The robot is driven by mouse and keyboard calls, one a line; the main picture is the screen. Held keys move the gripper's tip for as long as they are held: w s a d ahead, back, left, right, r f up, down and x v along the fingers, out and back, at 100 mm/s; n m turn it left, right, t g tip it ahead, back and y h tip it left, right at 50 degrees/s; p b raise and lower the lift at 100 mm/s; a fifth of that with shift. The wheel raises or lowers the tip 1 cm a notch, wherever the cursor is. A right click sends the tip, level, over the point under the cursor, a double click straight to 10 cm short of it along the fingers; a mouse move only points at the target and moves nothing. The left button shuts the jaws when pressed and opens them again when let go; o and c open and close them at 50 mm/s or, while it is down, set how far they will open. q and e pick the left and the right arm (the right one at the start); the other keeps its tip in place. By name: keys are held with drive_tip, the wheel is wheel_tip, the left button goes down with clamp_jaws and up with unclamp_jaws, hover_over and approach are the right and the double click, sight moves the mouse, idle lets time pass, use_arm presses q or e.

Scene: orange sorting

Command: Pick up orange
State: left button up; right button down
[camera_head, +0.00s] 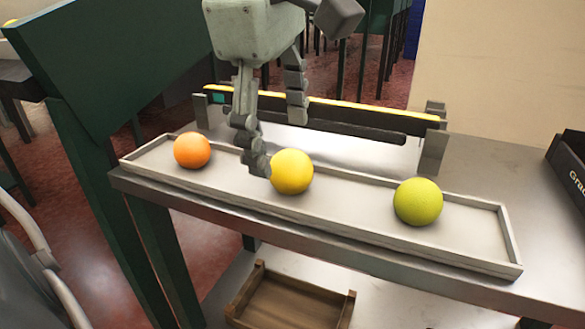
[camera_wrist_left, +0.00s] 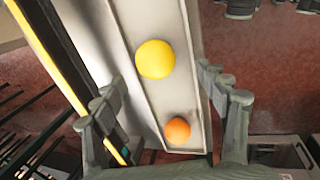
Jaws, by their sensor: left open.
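An orange ball, the orange (camera_head: 192,150), rests at the left end of a long, shallow pale tray (camera_head: 452,246). A yellow ball (camera_head: 292,172) sits near the middle and a yellow-green ball (camera_head: 418,202) towards the right. My left gripper (camera_head: 276,145) is open and empty above the tray, right of the orange. One finger comes close to the yellow ball's left side; I cannot tell if they touch. In the left wrist view, the orange (camera_wrist_left: 178,129) and yellow ball (camera_wrist_left: 155,59) both appear between the spread fingers (camera_wrist_left: 160,82). My right gripper is out of view.
The tray lies along the front of a grey metal table (camera_head: 490,170). A low dark barrier with a yellow top edge (camera_head: 370,107) stands behind it. A wooden crate (camera_head: 337,309) is on the shelf below. A dark box (camera_head: 570,165) stands at the right edge.

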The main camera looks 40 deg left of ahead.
sight(290, 155)
use_arm(q)
drive_tip(key=x, duration=0.5)
drive_tip(key=shift+w+d, duration=0.3)
drive_tip(key=shift+r, duration=0.1)
drive_tip(key=c, duration=1.3)
drive_tip(key=shift+r, duration=0.1)
